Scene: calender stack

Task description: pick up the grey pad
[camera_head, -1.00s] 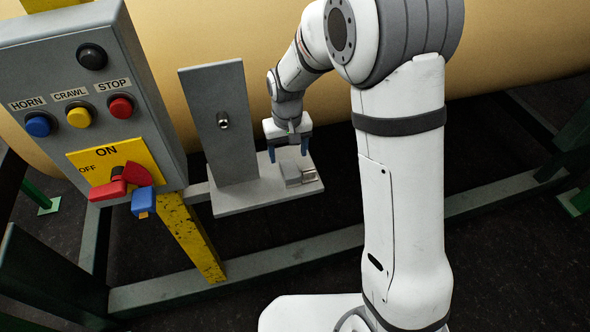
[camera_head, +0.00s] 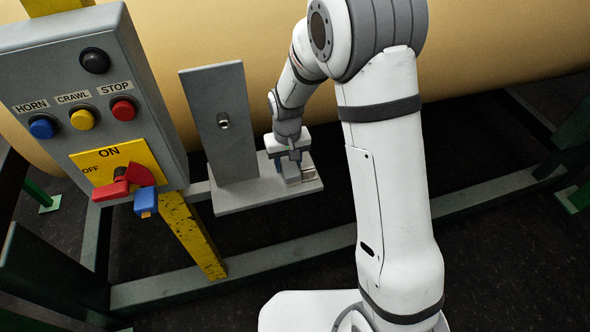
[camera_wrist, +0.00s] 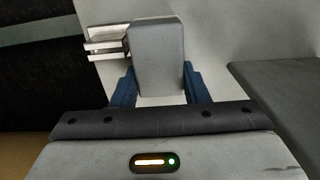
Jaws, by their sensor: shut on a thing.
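The grey pad (camera_wrist: 159,58) is a small block with rounded corners on the grey shelf (camera_head: 240,203). In the head view the pad (camera_head: 291,176) shows only in part below my gripper. My gripper (camera_head: 289,166) is lowered over the shelf with its blue fingers on either side of the pad. In the wrist view my gripper (camera_wrist: 157,85) is shut on the near part of the pad. I cannot tell whether the pad touches the shelf. A small metal piece (camera_wrist: 107,42) adjoins the pad's left side in the wrist view.
A grey upright plate (camera_head: 222,120) with a metal peg rises from the shelf, left of my gripper. Farther left is a control box (camera_head: 60,70) with buttons and a red switch handle. A large tan roll (camera_head: 200,35) lies behind.

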